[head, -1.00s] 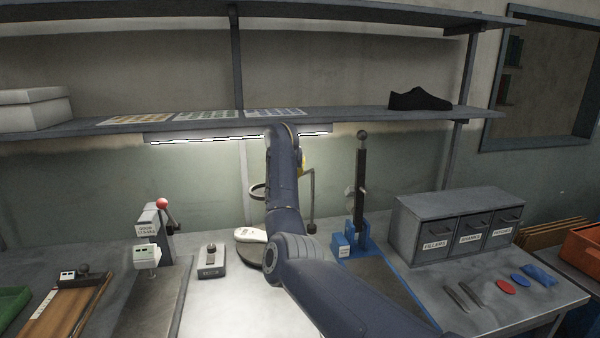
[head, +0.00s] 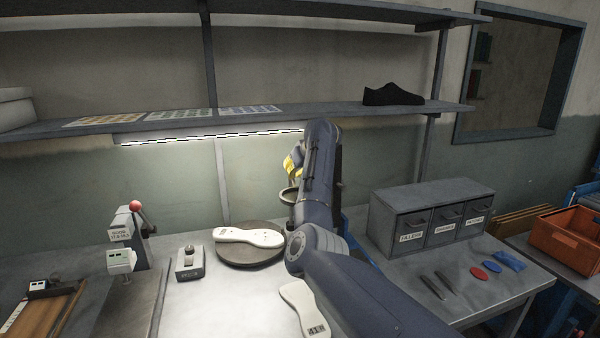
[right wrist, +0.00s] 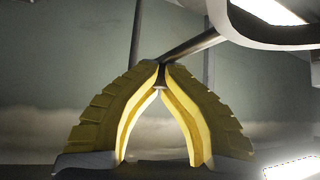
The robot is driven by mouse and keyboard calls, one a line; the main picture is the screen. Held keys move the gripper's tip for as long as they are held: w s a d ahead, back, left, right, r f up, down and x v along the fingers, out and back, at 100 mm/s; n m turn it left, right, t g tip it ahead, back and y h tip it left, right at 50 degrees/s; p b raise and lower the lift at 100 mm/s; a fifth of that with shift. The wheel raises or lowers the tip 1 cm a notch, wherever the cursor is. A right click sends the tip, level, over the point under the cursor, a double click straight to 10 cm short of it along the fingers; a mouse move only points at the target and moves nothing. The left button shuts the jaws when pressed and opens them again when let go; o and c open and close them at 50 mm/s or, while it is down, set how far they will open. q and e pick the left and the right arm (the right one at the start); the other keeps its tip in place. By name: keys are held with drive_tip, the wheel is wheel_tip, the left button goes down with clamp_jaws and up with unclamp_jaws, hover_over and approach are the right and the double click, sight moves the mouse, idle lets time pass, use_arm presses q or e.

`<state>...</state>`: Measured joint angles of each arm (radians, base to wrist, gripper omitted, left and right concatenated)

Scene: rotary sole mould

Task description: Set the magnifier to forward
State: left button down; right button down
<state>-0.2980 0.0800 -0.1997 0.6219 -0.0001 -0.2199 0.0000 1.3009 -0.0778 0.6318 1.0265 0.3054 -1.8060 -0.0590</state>
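The magnifier (head: 290,196) shows in the head view as a dark ring just left of my right forearm, above the back of the bench. Its stand is hidden behind my arm. In the right wrist view, part of a curved ring (right wrist: 238,24) crosses the top right, with a dark rod running down from it to the fingertips. My right gripper (right wrist: 163,68) has yellow fingers with tips closed around the small dark end of that rod. In the head view, the yellow fingers of the right gripper (head: 292,163) show above the ring. My left gripper is not in view.
A dark turntable (head: 250,257) bears a white sole (head: 240,236). Another white sole (head: 294,295) lies in front, partly behind my arm. A small control box (head: 190,265) and a red-knobbed lever (head: 136,206) stand left. A drawer unit (head: 382,223) stands right. The shelf (head: 340,109) hangs above.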

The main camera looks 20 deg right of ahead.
drive_tip(key=shift+w+d+r, duration=0.1)
drive_tip(key=shift+d+r, duration=0.05)
drive_tip(key=shift+r, duration=0.3)
drive_tip(key=c, duration=1.7)
unclamp_jaws()
drive_tip(key=shift+w+f, duration=0.15)
drive_tip(key=shift+f, duration=0.05)
drive_tip(key=shift+c, duration=0.2)
drive_tip(key=o, duration=0.4)
drive_tip(key=shift+f, duration=0.2)
drive_tip(key=v, duration=1.2)
drive_tip(key=shift+d, duration=0.15)
